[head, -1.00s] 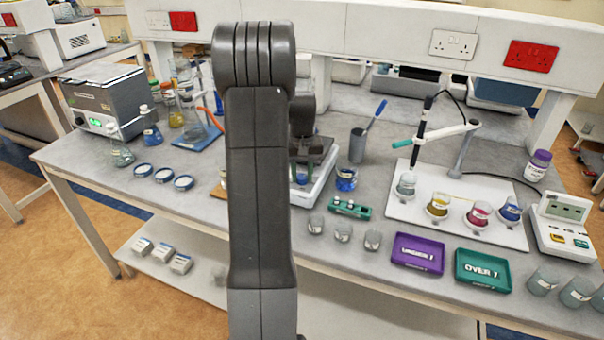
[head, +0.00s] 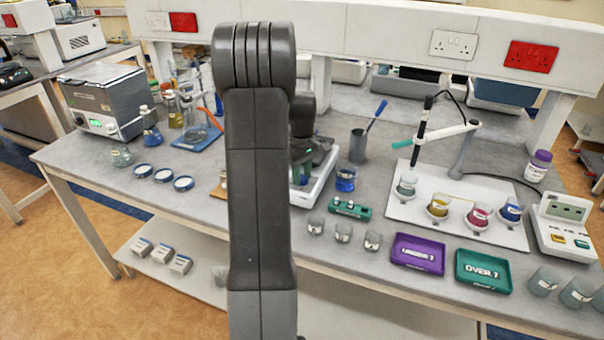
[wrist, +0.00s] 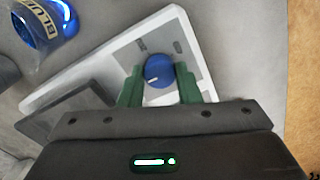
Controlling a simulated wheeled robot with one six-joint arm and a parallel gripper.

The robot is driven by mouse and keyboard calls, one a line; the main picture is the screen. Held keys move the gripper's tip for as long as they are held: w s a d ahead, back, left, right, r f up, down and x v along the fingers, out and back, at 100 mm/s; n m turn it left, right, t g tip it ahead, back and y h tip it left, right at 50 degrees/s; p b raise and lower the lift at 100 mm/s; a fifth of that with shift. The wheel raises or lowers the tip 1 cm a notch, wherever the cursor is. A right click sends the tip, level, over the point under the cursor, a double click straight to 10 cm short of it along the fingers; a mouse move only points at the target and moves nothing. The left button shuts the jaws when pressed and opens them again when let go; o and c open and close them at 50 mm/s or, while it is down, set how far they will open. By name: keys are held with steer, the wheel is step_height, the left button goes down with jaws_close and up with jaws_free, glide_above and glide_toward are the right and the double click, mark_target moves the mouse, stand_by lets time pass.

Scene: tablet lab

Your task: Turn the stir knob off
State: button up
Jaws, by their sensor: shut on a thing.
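The stir knob (wrist: 158,70) is a blue round knob with a white pointer line, seen in the wrist view. The line points toward the left. The knob sits on a grey panel (wrist: 192,62) of the white stirrer (wrist: 60,82). My gripper (wrist: 159,76) has its two green fingers on either side of the knob, shut on it. In the head view the stirrer (head: 325,180) is partly behind my arm. The knob is hidden there, and the gripper shows only in part.
A beaker labelled blue (wrist: 45,25) stands beside the stirrer; a blue beaker also shows in the head view (head: 346,180). A green block (head: 349,209) and several small beakers stand in front. Purple (head: 418,254) and green trays (head: 483,271) lie to the right.

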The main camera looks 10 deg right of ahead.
mark_target(302, 176)
steer(key=shift+r, duration=0.1)
stand_by(0.4)
steer(key=o, duration=1)
steer(key=shift+c, duration=0.2)
step_height(302, 176, up, 14)
steer(key=b, duration=0.1)
steer(key=shift+f, duration=0.2)
step_height(302, 176, down, 14)
steer(key=shift+r+p, duration=0.1)
steer(key=shift+p, duration=0.4)
